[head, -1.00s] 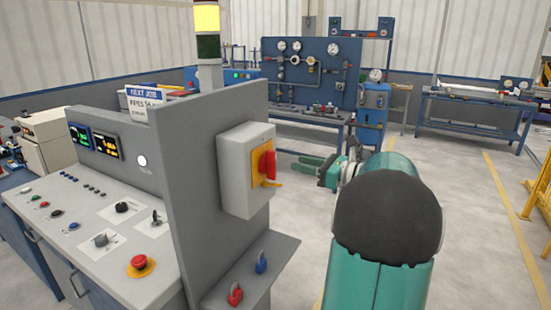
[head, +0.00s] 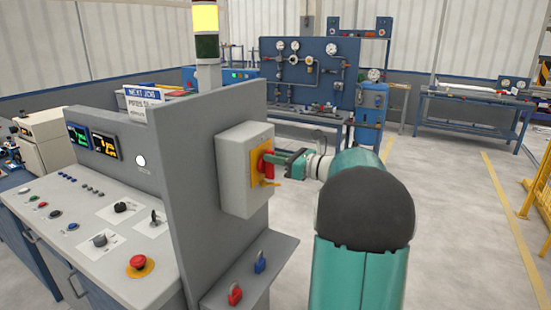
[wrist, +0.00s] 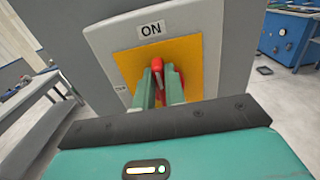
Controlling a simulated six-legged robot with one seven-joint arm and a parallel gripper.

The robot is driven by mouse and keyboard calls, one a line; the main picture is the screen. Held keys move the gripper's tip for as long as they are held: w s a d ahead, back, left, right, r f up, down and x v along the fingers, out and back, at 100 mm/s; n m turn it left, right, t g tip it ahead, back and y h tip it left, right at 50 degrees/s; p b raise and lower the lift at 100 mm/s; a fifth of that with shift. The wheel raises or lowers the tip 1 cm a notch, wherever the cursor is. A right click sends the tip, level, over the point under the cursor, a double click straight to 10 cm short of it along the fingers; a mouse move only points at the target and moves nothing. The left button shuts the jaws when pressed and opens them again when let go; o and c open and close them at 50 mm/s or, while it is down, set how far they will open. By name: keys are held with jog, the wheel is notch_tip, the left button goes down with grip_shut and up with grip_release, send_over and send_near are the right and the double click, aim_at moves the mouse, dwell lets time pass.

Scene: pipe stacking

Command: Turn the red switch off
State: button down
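The red switch (head: 267,160) sits on a yellow plate (head: 258,179) on the side of a grey box (head: 232,172). In the wrist view, the red handle (wrist: 157,66) stands upright, pointing toward the ON label (wrist: 151,29). A second label (wrist: 120,88), partly cut off, is at the plate's left. My gripper (wrist: 160,82) is at the switch, its two green fingers close together on either side of the handle, and it looks shut on it. In the head view, my gripper (head: 282,162) reaches the switch from the right. The fingers hide the handle's lower part.
The grey box is fixed to the console's upright panel (head: 190,150). Below it, a ledge (head: 270,246) carries a red padlock (head: 235,295) and a blue padlock (head: 260,262). A red emergency button (head: 140,263) is on the desk. Floor to the right is free.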

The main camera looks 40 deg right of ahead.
aim_at(261, 168)
dwell(0.4)
jog(key=n, duration=0.3)
jog(key=a+f+n, duration=0.1)
jog(key=n, duration=0.3)
jog(key=s+a+n, duration=0.1)
jog(key=n, duration=0.2)
jog(key=shift+f+n, duration=0.15)
jog(key=shift+n, duration=0.25)
jog(key=n, duration=0.3)
jog(key=shift+a+f+n, duration=0.2)
jog(key=shift+f+n, duration=0.1)
jog(key=shift+f, duration=0.05)
jog(key=shift+f+n, duration=0.25)
jog(key=shift+n, duration=0.65)
jog(key=shift+f+n, duration=0.2)
jog(key=shift+n, duration=0.7)
jog(key=c, duration=1.5)
grip_release()
jog(key=shift+a, duration=0.1)
jog(key=shift+o, duration=0.2)
jog(key=shift+s, duration=0.1)
